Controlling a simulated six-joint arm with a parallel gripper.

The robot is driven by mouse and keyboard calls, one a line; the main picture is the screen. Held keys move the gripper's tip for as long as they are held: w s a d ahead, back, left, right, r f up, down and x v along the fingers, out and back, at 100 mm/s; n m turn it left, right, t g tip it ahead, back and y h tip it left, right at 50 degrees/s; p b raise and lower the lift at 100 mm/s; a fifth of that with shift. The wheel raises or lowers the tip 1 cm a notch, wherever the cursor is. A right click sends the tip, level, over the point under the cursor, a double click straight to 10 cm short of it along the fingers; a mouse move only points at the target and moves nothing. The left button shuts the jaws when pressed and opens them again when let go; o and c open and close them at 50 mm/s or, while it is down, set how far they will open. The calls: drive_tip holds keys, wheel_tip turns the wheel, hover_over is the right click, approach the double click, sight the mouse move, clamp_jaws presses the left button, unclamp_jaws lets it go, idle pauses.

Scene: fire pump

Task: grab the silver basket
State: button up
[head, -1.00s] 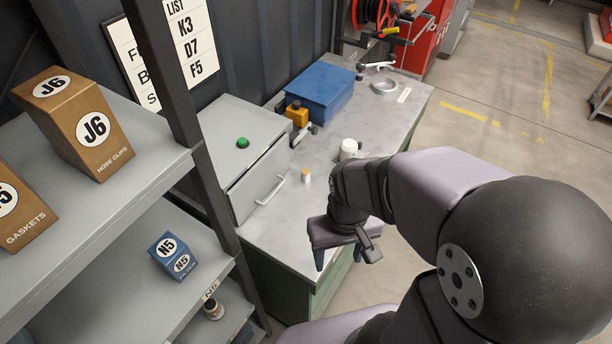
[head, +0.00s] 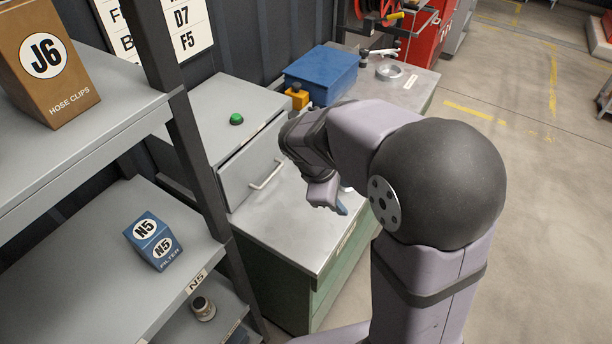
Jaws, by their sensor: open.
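A round, shallow silver piece (head: 389,71), the only thing in view that looks like the silver basket, sits at the far end of the grey workbench (head: 285,228). It is too small to make out its walls. My gripper (head: 330,204) is over the near half of the bench, well short of the silver piece and angled down. Only part of its fingers shows; my own arm hides the rest and much of the bench middle.
A blue box (head: 321,75) and an orange block (head: 297,96) stand along the bench's back. A grey cabinet with a green button (head: 236,119) and handle is at left. Shelves hold a J6 box (head: 48,62) and an N5 box (head: 152,242).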

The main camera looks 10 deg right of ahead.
drive_tip(key=w+a+f+n+t+h+b, duration=0.1)
drive_tip(key=w+a+n+t+h+b, duration=0.2)
drive_tip(key=w+n+b, duration=0.6)
drive_tip(key=w+a+f+n+t+h+b, duration=0.1)
drive_tip(key=w+a+n+t+b, duration=0.35)
drive_tip(key=w, duration=0.75)
drive_tip(key=shift+n+t, duration=0.25)
drive_tip(key=shift+n, duration=0.3)
drive_tip(key=shift+w+d+f, duration=0.1)
drive_tip(key=shift+d+f, duration=0.15)
drive_tip(key=shift+f, duration=0.95)
drive_tip(key=shift+w+d+f, duration=0.1)
drive_tip(key=shift+d+f, duration=0.2)
drive_tip(key=shift+f, duration=0.9)
drive_tip(key=shift+d+f, duration=0.25)
drive_tip(key=shift+f, duration=0.95)
drive_tip(key=shift+x, duration=2.5)
drive_tip(key=shift+d, duration=0.1)
drive_tip(key=shift+c, duration=0.7)
drive_tip(key=c, duration=1)
